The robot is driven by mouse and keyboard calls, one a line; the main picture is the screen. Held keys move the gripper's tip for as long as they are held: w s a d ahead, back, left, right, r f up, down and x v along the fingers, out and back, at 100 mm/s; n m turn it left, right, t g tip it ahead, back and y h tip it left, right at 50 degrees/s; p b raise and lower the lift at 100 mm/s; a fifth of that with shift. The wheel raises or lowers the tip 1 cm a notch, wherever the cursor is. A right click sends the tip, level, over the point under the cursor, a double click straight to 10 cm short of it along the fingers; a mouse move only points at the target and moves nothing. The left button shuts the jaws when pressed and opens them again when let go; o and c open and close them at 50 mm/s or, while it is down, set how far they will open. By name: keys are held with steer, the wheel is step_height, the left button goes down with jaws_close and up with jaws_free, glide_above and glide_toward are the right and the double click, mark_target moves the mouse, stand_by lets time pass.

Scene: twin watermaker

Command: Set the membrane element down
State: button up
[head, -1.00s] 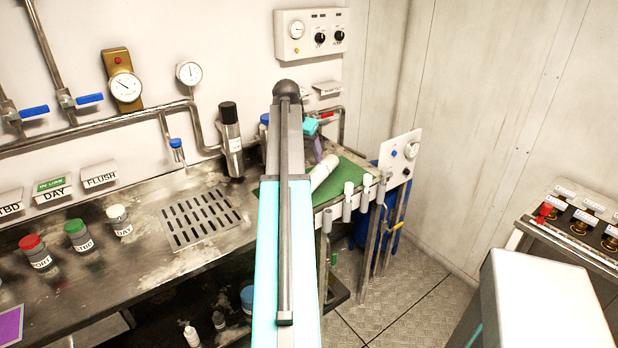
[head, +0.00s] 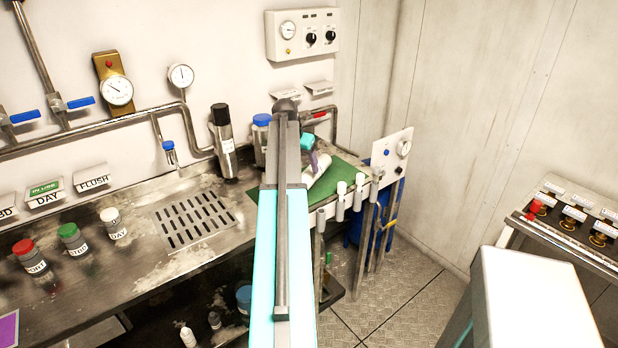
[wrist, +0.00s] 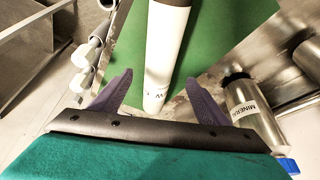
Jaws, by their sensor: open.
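The membrane element is a white cylinder (head: 318,172) lying on the green mat (head: 350,168) at the back right of the bench. It also shows in the wrist view (wrist: 168,45), running up the picture over the mat, with dark lettering near its close end. My gripper (wrist: 159,80) is open, its two purple fingers spread on either side of that end, with visible gaps. In the head view my gripper (head: 312,155) is small and partly hidden behind my arm, close to the cylinder.
A steel bottle labelled MINERAL (wrist: 250,110) stands right of my gripper in the wrist view. White capped tubes (head: 341,200) line the bench's right edge. A dark-capped cylinder (head: 223,145) and a blue-capped bottle (head: 261,140) stand left of my arm. The drain grate (head: 195,220) is clear.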

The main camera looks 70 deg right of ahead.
mark_target(307, 173)
steer(key=shift+x, duration=1.25)
steer(key=shift+p+x, duration=1.3)
steer(key=shift+x, duration=1.25)
steer(key=shift+s, duration=0.15)
steer(key=shift+c, duration=0.4)
steer(key=c, duration=1.6)
steer(key=shift+d+r, duration=0.1)
steer(key=shift+r, duration=0.1)
